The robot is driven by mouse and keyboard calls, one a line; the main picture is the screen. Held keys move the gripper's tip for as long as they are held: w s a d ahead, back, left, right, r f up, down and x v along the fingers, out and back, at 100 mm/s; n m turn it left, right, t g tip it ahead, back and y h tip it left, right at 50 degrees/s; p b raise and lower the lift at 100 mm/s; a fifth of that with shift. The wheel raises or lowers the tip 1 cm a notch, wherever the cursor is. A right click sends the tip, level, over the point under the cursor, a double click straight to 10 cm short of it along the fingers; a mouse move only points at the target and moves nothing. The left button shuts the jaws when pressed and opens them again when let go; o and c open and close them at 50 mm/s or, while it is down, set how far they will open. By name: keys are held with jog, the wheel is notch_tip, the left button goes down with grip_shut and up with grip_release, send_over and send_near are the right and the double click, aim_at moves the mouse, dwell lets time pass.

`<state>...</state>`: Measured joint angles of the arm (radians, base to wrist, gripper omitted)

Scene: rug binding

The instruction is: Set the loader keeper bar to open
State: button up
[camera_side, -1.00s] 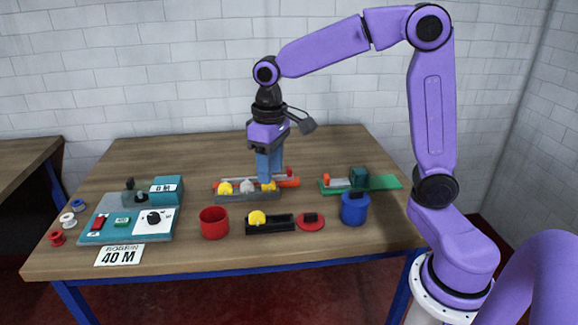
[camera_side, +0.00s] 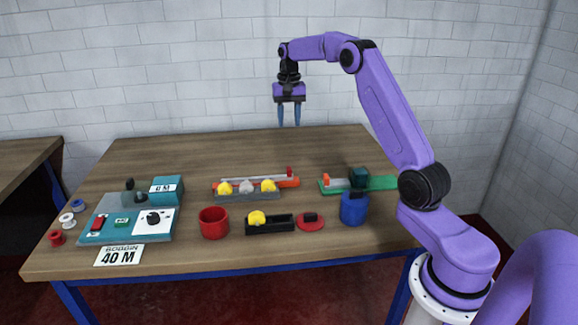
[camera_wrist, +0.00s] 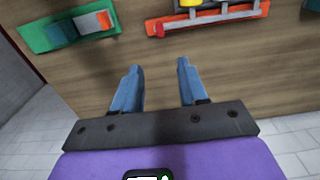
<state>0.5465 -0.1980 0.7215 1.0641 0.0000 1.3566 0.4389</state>
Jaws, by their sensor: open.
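The loader appears to be the orange base (camera_side: 287,183) at the middle of the table, behind a grey rack (camera_side: 232,196) holding yellow and grey bobbins. A pale bar (camera_side: 252,175), which I take as the keeper bar, lies along it, with a red knob (camera_side: 290,172) at its right end. In the wrist view the grey bar (camera_wrist: 205,20) runs lengthwise along the orange base, near its edge. My gripper (camera_side: 289,120) is open and empty, raised above the table's far edge, behind and apart from the loader. In the wrist view its blue fingers (camera_wrist: 158,68) are spread.
A green base with a teal block (camera_side: 358,177) stands right of the loader. In front are a red cup (camera_side: 214,223), a black tray (camera_side: 282,224), a red disc (camera_side: 311,222) and a blue pot (camera_side: 354,209). A teal control panel (camera_side: 125,217) is at left. The back of the table is clear.

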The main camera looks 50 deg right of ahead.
aim_at(289, 168)
notch_tip(289, 168, down, 17)
jog(key=shift+f, duration=0.1)
dwell(0.5)
grip_shut()
